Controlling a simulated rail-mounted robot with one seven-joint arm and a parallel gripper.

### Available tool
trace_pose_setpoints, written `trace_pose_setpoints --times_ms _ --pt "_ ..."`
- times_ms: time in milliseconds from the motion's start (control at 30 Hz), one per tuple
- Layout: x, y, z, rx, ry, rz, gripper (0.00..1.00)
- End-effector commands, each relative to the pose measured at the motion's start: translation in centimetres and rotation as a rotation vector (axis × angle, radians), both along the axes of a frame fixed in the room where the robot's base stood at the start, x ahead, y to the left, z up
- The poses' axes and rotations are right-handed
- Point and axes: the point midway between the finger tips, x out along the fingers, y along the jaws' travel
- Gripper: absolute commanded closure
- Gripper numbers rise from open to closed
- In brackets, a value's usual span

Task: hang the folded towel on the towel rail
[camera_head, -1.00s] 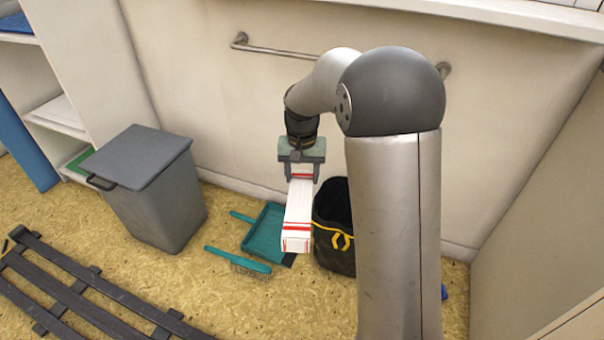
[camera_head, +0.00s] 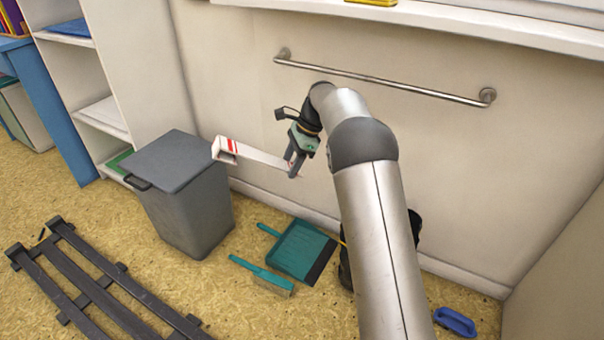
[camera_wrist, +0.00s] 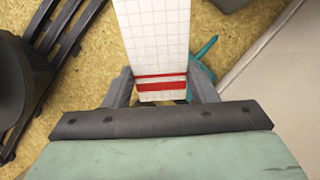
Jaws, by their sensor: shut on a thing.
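The folded towel is white with a fine grid and red stripes. In the head view the towel (camera_head: 258,154) sticks out to the left from my gripper (camera_head: 294,165), its striped far end near the grey bin. My gripper is shut on the towel's near end. In the wrist view the towel (camera_wrist: 152,40) runs up and away between the fingers of my gripper (camera_wrist: 160,90), with red stripes close to them. The towel rail (camera_head: 385,82) is a metal bar on the wall, above and to the right of my gripper. The towel is apart from it.
A grey lidded bin (camera_head: 185,190) stands at the left, below the towel's far end. A teal dustpan (camera_head: 300,250) and brush (camera_head: 262,276) lie on the floor. A dark bucket (camera_head: 345,270) is partly hidden behind my arm. A window sill (camera_head: 450,25) juts out above the rail.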

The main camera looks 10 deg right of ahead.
Motion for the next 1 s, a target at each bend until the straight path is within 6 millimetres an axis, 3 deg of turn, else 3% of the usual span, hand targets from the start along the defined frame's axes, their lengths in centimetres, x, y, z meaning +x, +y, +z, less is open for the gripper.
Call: trace_pose_setpoints --times_ms 200,633,1000 --pt "2.7 1.1 1.4 0.149 -0.003 -0.386 0.71" --pt "6.1 1.5 3.9 0.409 -0.153 -1.069 0.71" --pt "7.3 1.1 4.7 0.501 -0.286 -1.346 0.71"
